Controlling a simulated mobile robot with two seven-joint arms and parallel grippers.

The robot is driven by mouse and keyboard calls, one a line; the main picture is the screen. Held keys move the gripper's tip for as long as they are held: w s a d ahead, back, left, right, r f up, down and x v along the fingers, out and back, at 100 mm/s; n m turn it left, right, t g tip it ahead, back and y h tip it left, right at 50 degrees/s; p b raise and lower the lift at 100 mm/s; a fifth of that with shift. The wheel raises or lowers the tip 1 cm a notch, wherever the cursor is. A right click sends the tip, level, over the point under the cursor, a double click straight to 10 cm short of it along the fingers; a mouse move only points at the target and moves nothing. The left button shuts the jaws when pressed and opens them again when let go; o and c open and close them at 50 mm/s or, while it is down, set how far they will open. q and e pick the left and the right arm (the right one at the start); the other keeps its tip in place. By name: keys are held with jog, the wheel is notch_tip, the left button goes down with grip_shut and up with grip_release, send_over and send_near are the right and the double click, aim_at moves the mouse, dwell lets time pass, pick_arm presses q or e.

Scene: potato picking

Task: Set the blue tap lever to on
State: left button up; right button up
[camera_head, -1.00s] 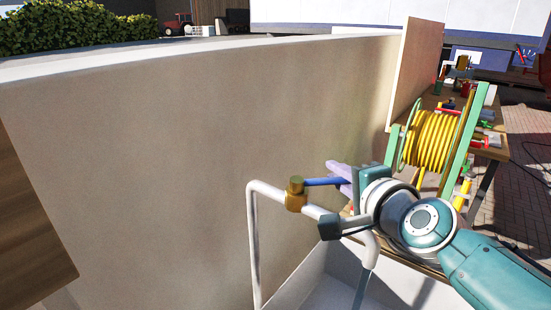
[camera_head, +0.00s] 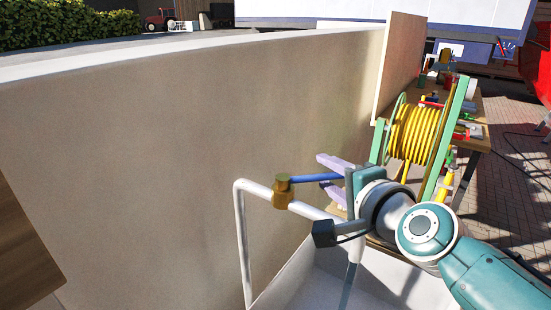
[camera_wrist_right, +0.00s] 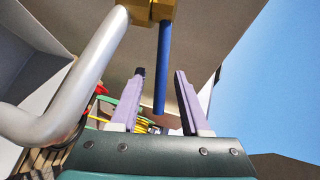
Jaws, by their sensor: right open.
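The blue tap lever (camera_head: 315,178) sticks out to the right from a brass tap body (camera_head: 283,192) on a bent white pipe (camera_head: 241,240). My right gripper (camera_head: 322,172) is open at the lever's free end, with one lilac finger above it and one below in the head view. In the right wrist view, the lever (camera_wrist_right: 162,70) runs between the two open fingers (camera_wrist_right: 160,73) of my right gripper, with a gap visible on each side. The brass tap body (camera_wrist_right: 150,10) is at the top edge there. My left gripper is not in view.
A large beige wall (camera_head: 150,170) stands behind the pipe. A yellow hose reel (camera_head: 412,135) in a green frame and a cluttered table are beyond my right arm. A white basin (camera_head: 385,275) lies below.

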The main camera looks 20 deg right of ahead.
jog(key=v, duration=0.7)
jog(key=shift+s+r+p, duration=0.1)
jog(key=shift+s+p, duration=0.2)
jog(key=shift+s, duration=0.05)
jog(key=shift+s+a+n, duration=0.1)
jog(key=shift+a+n, duration=0.15)
jog(key=shift+n, duration=0.05)
jog(key=s+a+f+n+g+y, duration=0.2)
jog(key=s+a+n+g+y, duration=0.15)
jog(key=s+a+n, duration=0.45)
jog(key=s+d+f+n+g+h, duration=0.25)
jog(key=s+n+g, duration=0.65)
jog(key=s, duration=0.5)
notch_tip(320, 180, up, 23)
jog(key=s+d+n+p, duration=0.1)
jog(key=p, duration=2)
jog(key=shift+f+n+t+h+p, duration=0.2)
jog(key=shift+n+t+h+p, duration=0.1)
jog(key=shift+n+t, duration=0.15)
